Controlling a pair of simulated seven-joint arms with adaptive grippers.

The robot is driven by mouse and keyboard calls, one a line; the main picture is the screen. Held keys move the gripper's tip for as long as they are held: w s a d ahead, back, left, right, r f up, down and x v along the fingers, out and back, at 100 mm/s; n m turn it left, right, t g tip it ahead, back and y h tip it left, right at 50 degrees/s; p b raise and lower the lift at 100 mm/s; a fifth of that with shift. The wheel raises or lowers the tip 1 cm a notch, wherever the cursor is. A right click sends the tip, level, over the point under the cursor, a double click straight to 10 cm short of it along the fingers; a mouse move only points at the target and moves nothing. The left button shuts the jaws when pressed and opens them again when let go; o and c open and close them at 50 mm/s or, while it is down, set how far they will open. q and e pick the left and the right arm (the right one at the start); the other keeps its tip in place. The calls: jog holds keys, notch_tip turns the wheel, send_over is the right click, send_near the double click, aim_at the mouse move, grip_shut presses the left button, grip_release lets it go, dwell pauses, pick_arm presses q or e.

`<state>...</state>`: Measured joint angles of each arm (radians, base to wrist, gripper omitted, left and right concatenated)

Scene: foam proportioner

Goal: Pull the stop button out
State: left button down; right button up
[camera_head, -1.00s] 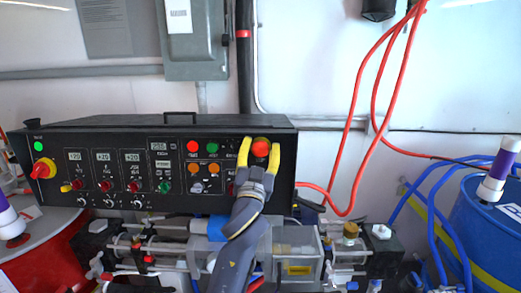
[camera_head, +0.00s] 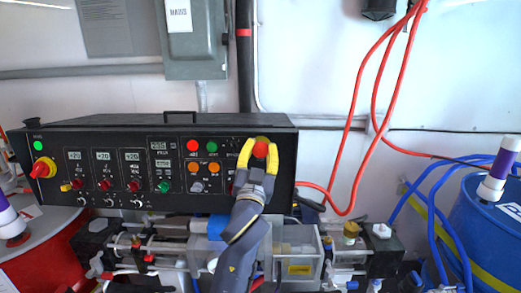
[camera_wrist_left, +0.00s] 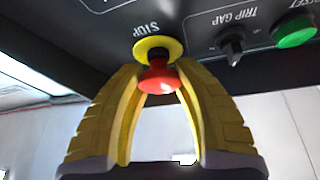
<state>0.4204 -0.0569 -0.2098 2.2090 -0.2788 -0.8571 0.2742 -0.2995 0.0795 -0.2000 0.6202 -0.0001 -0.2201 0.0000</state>
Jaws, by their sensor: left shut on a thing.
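The stop button (camera_wrist_left: 158,78) is a red mushroom head on a yellow round base. It sits on the black control panel (camera_head: 110,140) under the label STOP, upside down in the left wrist view. It also shows in the head view (camera_head: 260,149), near the panel's right end. My left gripper (camera_head: 259,153) has yellow fingers, one on each side of the red head. It is shut on the button, with the fingertips near the yellow base. The fingers hide part of the panel around the button in the head view. My right gripper is not in view.
A black trip gap knob (camera_wrist_left: 232,46) and a green reset button (camera_wrist_left: 294,31) sit beside the stop button. A red rotary switch (camera_head: 43,168) is at the panel's far left. Red hoses (camera_head: 352,150) hang at right, near a blue drum (camera_head: 480,230).

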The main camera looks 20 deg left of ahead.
pick_arm(q)
jog(key=shift+s+r, duration=0.1)
jog(key=c, duration=1.1)
grip_release()
jog(key=shift+s+d, duration=0.1)
jog(key=o, duration=0.3)
jog(key=v, duration=1.2)
